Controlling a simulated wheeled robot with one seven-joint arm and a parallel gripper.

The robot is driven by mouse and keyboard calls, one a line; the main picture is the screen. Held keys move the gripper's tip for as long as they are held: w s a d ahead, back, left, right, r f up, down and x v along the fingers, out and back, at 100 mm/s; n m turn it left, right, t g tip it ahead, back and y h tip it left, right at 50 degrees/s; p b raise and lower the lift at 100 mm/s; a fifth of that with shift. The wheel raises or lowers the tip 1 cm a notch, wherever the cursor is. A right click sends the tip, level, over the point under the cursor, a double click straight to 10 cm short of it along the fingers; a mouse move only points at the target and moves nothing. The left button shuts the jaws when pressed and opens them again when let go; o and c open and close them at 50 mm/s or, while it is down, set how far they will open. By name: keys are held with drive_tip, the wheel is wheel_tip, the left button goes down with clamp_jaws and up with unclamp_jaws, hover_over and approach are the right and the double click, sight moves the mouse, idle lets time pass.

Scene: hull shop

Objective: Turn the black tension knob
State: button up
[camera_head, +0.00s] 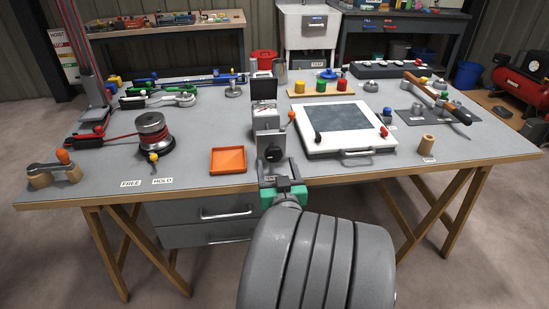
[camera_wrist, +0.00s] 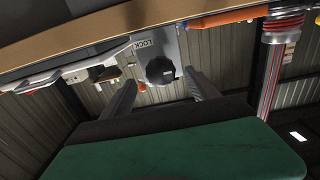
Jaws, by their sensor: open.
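The black tension knob (camera_head: 273,154) is on the front of a grey upright device with a gauge (camera_head: 265,112), near the table's front edge. In the wrist view the knob (camera_wrist: 160,70) is dark and lobed, on a grey plate with a small label. My gripper (camera_head: 281,178) is in front of the device, just below the knob in the head view. In the wrist view its two fingers (camera_wrist: 161,88) are spread, one on each side of the knob, with visible gaps. I cannot tell how far the fingertips are from the knob in depth. Nothing is held.
An orange tray (camera_head: 229,160) lies left of the device. A white framed panel (camera_head: 311,150) with a dark top stands close on the right. A metal drum (camera_head: 151,124) with a yellow-knobbed lever is farther left. The table's wooden front edge runs below my gripper.

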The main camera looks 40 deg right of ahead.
sight(274, 157)
drive_tip(key=shift+p+x, duration=0.45)
drive_tip(key=shift+x, duration=1.55)
drive_tip(key=c, duration=1.4)
